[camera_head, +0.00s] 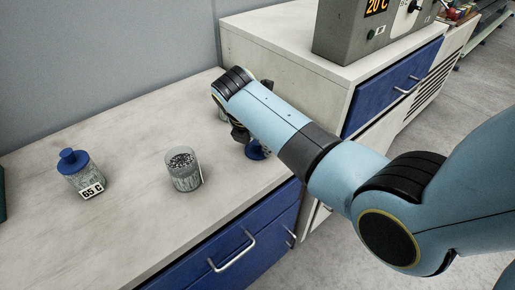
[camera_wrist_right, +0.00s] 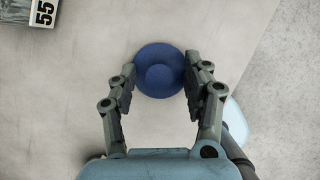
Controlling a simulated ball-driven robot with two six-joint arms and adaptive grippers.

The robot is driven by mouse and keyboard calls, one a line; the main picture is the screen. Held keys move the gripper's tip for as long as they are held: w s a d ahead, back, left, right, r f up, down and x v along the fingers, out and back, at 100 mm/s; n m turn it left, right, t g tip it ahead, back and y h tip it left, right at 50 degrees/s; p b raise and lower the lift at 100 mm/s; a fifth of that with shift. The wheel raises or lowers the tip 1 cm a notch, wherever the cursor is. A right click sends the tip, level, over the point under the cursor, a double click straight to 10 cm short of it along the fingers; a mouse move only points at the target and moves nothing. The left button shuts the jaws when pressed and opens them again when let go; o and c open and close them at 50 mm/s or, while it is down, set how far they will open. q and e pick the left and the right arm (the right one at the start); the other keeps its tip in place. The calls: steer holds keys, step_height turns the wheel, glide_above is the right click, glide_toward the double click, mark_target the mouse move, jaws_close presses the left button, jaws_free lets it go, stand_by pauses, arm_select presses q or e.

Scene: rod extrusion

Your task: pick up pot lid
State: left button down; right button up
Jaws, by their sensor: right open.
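A round blue pot lid (camera_wrist_right: 160,71) with a raised knob lies on the pale worktop, seen from above in the right wrist view. In the head view only part of the lid (camera_head: 256,151) shows, near the worktop's front edge, behind my arm. My right gripper (camera_wrist_right: 160,82) is open, with one finger on each side of the lid; I cannot tell whether they touch it. In the head view the gripper (camera_head: 242,134) is mostly hidden by its own arm. An open pot (camera_head: 184,172) with grey contents stands left of it. My left gripper is not in view.
A pot with a blue lid (camera_head: 78,172) and a "65 C" label stands at the left. A labelled container (camera_wrist_right: 29,12) shows at the wrist view's top left. A higher cabinet (camera_head: 290,62) carrying a grey device (camera_head: 350,38) stands at the right. The front-left worktop is clear.

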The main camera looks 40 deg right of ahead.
jaws_close()
stand_by(0.3)
steer(key=shift+r, duration=0.15)
